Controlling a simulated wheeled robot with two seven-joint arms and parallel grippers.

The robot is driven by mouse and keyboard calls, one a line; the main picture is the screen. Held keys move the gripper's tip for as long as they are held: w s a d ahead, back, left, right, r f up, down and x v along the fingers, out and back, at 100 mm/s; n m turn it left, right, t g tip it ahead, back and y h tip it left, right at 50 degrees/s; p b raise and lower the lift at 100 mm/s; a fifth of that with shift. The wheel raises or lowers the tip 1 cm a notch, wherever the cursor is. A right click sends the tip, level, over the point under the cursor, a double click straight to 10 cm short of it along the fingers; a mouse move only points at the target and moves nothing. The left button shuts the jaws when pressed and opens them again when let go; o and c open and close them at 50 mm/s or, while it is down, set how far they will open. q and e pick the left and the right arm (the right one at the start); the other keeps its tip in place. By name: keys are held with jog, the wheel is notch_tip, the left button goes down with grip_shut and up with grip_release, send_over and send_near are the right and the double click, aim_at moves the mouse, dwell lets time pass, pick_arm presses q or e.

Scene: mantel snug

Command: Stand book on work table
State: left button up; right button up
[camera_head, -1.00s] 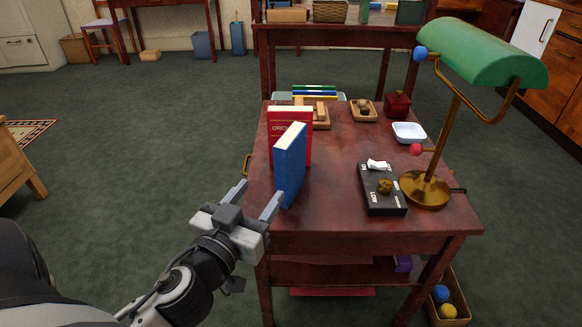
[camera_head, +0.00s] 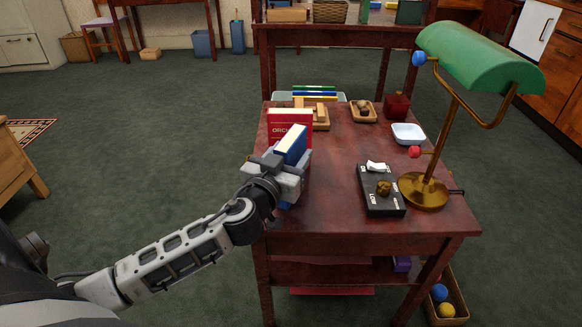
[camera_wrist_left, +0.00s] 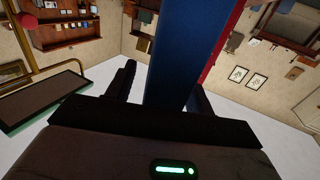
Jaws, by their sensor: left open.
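The blue book (camera_head: 291,143) stands upright at the left side of the work table (camera_head: 335,215), close in front of a red book (camera_head: 284,120) that also stands upright. My left gripper (camera_head: 290,167) is at the blue book, with its jaws open and one finger on either side of it. The wrist and palm hide the book's lower middle in the head view. In the left wrist view, the blue book (camera_wrist_left: 185,50) rises between the two dark fingers (camera_wrist_left: 160,85), and a strip of the red book (camera_wrist_left: 232,35) shows behind it. My right gripper is not in view.
A black control box (camera_head: 381,195) and a brass lamp (camera_head: 425,190) with a green shade stand at the table's right. A white dish (camera_head: 408,133), a small wooden tray (camera_head: 363,112) and a red box (camera_head: 397,105) sit at the back. The table's front middle is clear.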

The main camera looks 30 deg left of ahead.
pick_arm(q)
jog(key=shift+w+a, duration=0.1)
jog(key=shift+w, duration=0.35)
jog(key=shift+c, duration=0.3)
jog(key=c, duration=1)
grip_shut()
jog(key=shift+r, duration=0.15)
